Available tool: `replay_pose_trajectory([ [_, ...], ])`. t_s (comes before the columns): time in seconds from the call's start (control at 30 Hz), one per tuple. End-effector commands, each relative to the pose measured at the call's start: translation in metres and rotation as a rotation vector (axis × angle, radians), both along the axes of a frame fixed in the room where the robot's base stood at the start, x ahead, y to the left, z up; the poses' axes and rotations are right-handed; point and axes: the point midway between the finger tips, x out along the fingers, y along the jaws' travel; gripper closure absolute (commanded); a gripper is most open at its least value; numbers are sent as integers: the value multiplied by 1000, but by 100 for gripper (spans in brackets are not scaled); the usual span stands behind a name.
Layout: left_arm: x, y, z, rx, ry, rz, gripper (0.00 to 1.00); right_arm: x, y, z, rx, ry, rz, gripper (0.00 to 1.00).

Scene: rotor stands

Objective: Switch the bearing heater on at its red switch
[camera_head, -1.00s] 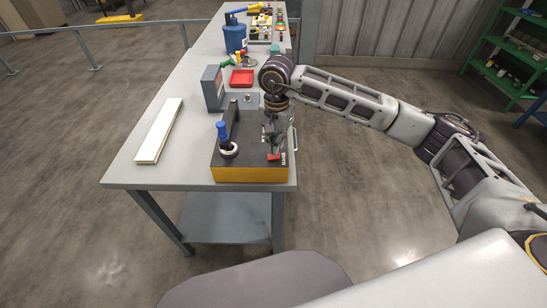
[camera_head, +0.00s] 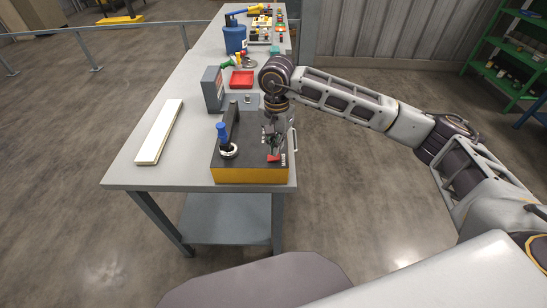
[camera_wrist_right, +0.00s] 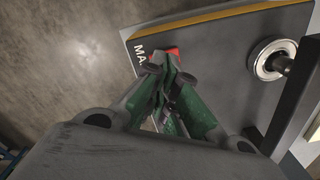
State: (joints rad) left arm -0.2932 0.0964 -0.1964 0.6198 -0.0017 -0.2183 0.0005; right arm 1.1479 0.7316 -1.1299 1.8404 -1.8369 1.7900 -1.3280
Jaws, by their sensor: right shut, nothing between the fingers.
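The bearing heater (camera_head: 249,174) is a dark grey box with a yellow front edge, at the near end of the bench. Its red switch (camera_head: 273,158) is on the top at the front right corner, beside white lettering. My right gripper (camera_head: 272,150) points down over that corner, shut and empty, with its fingertips at the switch. In the right wrist view the fingertips (camera_wrist_right: 164,67) partly cover the red switch (camera_wrist_right: 173,51), and I cannot tell whether they touch it. My left gripper is out of view.
A blue-handled piece with a pale ring (camera_head: 228,150) stands on the heater's left side; the ring also shows in the right wrist view (camera_wrist_right: 268,60). A grey box (camera_head: 212,90) and a red tray (camera_head: 242,79) stand behind. A long white bar (camera_head: 159,132) lies left. Bench space between is clear.

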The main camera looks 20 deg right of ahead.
Motion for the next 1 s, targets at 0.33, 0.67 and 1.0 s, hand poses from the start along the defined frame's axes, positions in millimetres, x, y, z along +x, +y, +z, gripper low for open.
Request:
replay_pose_trajectory([
  [0.33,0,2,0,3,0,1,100,0,0,0,0,0,0,100],
  [0.67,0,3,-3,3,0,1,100,0,0,-3,0,0,0,100],
  [1.0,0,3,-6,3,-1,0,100,0,0,-6,0,0,0,100],
])
